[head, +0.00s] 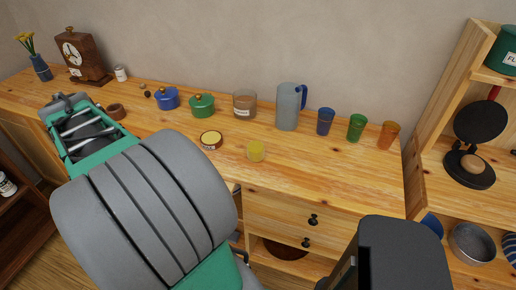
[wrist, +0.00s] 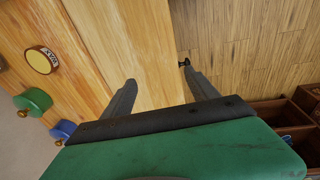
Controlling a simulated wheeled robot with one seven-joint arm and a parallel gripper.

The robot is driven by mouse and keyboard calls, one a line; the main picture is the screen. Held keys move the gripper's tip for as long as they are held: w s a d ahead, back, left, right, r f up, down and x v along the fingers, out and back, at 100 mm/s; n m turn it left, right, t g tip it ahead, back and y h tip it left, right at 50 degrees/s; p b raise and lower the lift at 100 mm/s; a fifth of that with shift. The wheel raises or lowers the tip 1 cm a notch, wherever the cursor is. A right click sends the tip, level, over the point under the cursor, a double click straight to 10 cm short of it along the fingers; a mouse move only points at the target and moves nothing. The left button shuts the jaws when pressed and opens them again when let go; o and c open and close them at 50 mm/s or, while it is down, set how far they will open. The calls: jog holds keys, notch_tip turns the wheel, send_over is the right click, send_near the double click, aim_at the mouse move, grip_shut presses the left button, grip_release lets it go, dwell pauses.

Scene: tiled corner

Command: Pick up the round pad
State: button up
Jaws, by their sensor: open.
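A yellow round pad (head: 256,151) lies on the wooden counter near its front edge, in the middle of the head view. It does not show in the wrist view. A low round tin with a yellow top (head: 211,140) sits just left of it; the tin also shows in the wrist view (wrist: 42,60), with a label on its side. My gripper (wrist: 161,78) is open and empty, its fingers apart over the counter's front edge. In the head view my arm reaches to the left end of the counter, well left of the pad.
Behind the pad stand a blue pot (head: 167,98), a green pot (head: 202,106), a glass jar (head: 245,104) and a grey-blue jug (head: 289,106). Blue, green and orange cups (head: 388,135) stand to the right. A clock (head: 80,58) stands at the left. Counter right of the pad is clear.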

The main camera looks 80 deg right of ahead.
jog(key=shift+o, duration=0.7)
jog(key=s+d+m+g, duration=0.1)
jog(key=s+d, duration=0.3)
jog(key=d, duration=0.8)
jog(key=shift+d+r+p, duration=0.15)
jog(key=shift+p, duration=0.25)
jog(key=shift+o, duration=0.3)
jog(key=s+d, duration=0.5)
jog(key=d, duration=0.3)
jog(key=shift+s+f+g+p, duration=0.25)
jog(key=shift+f+g+p, duration=0.1)
jog(key=shift+f+g, duration=0.05)
jog(key=m+y+p, duration=0.1)
jog(key=y, duration=0.1)
send_over(256, 145)
jog(key=shift+g, duration=0.3)
jog(key=f, duration=0.4)
jog(key=shift+w+a, duration=0.15)
jog(key=shift+w, duration=0.15)
jog(key=f, duration=0.5)
jog(key=f+p, duration=0.1)
jog(key=f, duration=0.1)
jog(key=shift+s+f, duration=0.15)
jog(key=shift+s, duration=0.15)
jog(key=shift+c, duration=0.3)
jog(key=c, duration=1.4)
